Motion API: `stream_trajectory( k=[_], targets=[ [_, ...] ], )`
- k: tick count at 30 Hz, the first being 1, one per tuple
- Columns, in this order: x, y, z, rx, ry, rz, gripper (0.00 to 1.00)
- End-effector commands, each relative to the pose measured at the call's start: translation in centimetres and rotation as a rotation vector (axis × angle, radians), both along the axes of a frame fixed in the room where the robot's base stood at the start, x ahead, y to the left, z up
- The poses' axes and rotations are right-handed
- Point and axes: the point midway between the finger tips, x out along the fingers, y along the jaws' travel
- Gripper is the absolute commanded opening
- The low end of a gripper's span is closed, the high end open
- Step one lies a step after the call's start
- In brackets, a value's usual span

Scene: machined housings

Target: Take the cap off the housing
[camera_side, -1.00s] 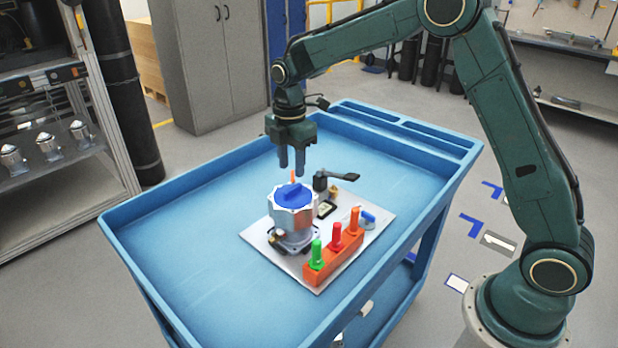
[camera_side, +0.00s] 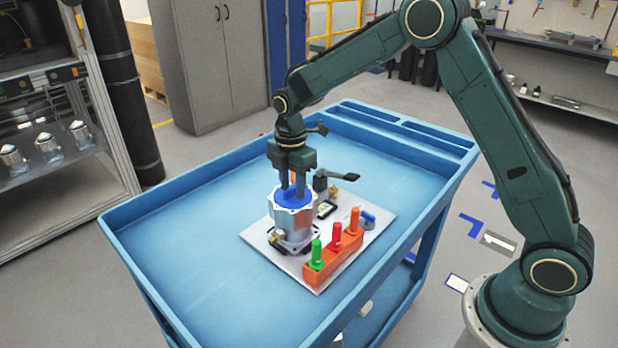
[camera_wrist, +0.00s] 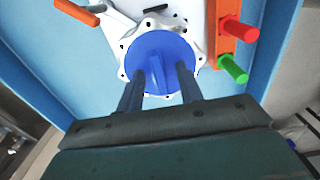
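The silver housing (camera_side: 292,226) stands upright on a pale plate, with the round blue cap (camera_side: 292,203) on its top. In the wrist view the cap (camera_wrist: 152,47) shows a raised grip bar across it, ringed by the housing's bolted metal rim (camera_wrist: 201,55). My gripper (camera_side: 292,191) points down at the cap from above. In the wrist view my gripper (camera_wrist: 160,69) has one finger on each side of the bar, with blue visible between bar and fingers. It is open. Whether the fingertips touch the cap's face cannot be told.
An orange block (camera_side: 320,268) with green, red and orange pegs stands in front right of the housing. A black-handled clamp (camera_side: 338,176) is behind right. The plate (camera_side: 262,247) lies on a blue cart (camera_side: 190,225), clear to the left.

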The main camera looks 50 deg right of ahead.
Motion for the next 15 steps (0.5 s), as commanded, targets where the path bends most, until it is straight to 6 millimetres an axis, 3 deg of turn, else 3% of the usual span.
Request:
stream_trajectory(
  k=[13, 15],
  targets=[
    [0.01, -0.01, 0.03, 0.0, 0.0, 0.0, 0.36],
    [0.01, -0.01, 0.03, 0.0, -0.001, 0.0, 0.25]
  ],
)
